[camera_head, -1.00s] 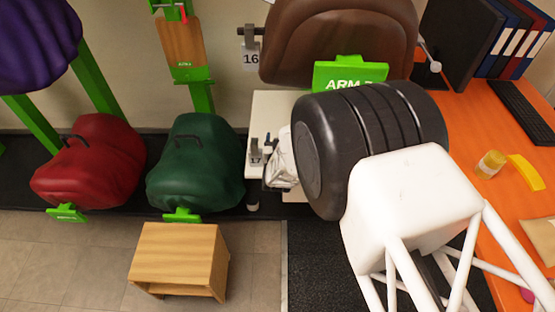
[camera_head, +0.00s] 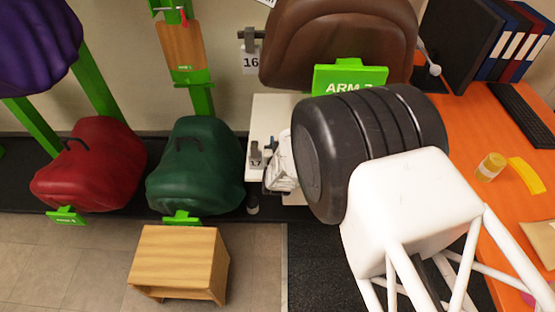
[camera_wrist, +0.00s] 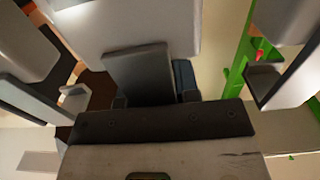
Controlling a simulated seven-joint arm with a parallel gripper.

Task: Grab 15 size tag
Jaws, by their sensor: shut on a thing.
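My gripper (camera_head: 283,165) is small in the head view, partly hidden behind my black wrist, over the white stand. In the wrist view its light grey fingers stand left and right (camera_wrist: 160,85). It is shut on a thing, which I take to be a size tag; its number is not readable. A white panel (camera_wrist: 130,25) and a grey block (camera_wrist: 140,75) show between the fingers. A tag reading 16 (camera_head: 250,62) hangs on a grey clip left of the brown saddle. A grey tag reading 17 (camera_head: 256,160) is at the white stand, just left of the gripper. No number 15 is legible.
The brown saddle (camera_head: 335,40) is behind a green arm sign (camera_head: 348,78). Red (camera_head: 90,165) and green (camera_head: 195,165) saddles stand left, with a wooden stool (camera_head: 180,262) in front. An orange desk (camera_head: 450,110) is at right. A pale board (camera_wrist: 165,160) lies low in the wrist view.

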